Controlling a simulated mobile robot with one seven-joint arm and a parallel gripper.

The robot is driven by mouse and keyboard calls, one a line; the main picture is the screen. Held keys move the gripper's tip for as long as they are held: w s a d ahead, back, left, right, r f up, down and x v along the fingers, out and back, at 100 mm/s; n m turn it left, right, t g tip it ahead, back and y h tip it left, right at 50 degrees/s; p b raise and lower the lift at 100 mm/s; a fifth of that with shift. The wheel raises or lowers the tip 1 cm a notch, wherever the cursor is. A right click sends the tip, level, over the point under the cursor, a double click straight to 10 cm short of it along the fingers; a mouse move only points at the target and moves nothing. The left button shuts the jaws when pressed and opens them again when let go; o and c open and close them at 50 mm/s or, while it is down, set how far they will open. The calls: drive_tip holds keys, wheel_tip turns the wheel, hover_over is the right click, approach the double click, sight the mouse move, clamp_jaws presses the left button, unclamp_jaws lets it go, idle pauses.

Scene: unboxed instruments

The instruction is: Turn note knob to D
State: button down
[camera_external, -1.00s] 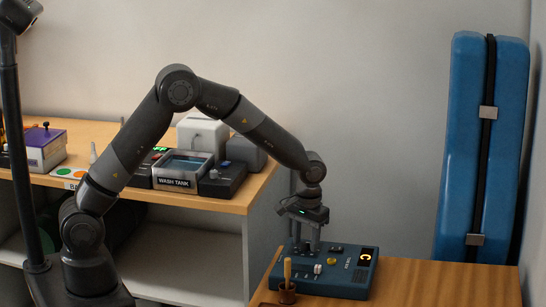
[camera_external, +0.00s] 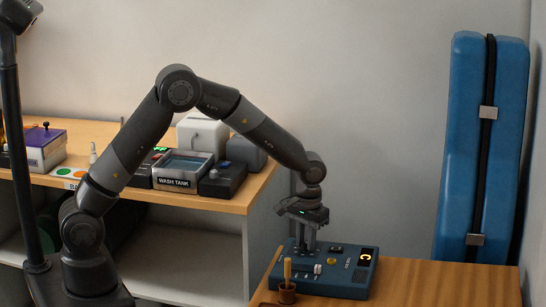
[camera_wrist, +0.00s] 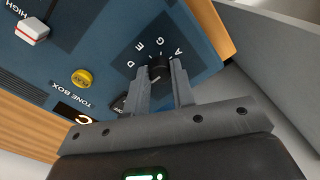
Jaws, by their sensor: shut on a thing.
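The tone box (camera_external: 345,283) is a dark blue panel on the wooden table; the wrist view shows its face close up (camera_wrist: 110,45). Its black note knob (camera_wrist: 159,69) sits by an arc of white letters; D, E, G and A can be read. The left finger covers part of the dial's lower left. A light mark on the knob seems to point toward the lower left. The lit display (camera_wrist: 76,113) shows C, also in the external view (camera_external: 365,256). My gripper (camera_wrist: 160,76) is shut on the note knob, one finger on each side. It points down from above (camera_external: 308,247).
On the box are a yellow button (camera_wrist: 82,78), a white and red slider (camera_wrist: 32,31) by HIGH, and a small black switch (camera_wrist: 118,104). A brown cup with a wooden stick (camera_external: 287,293) stands in front. The table's right side is clear. A blue case (camera_external: 482,150) leans against the wall.

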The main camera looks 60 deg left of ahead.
sight(306, 244)
drive_tip(key=shift+m, duration=0.4)
drive_tip(key=m, duration=0.3)
drive_tip(key=shift+m, duration=0.3)
drive_tip(key=m, duration=0.4)
drive_tip(key=shift+m, duration=0.3)
drive_tip(key=c, duration=1.2)
unclamp_jaws()
wheel_tip(306, 244, up, 11)
drive_tip(key=shift+s+d, duration=0.15)
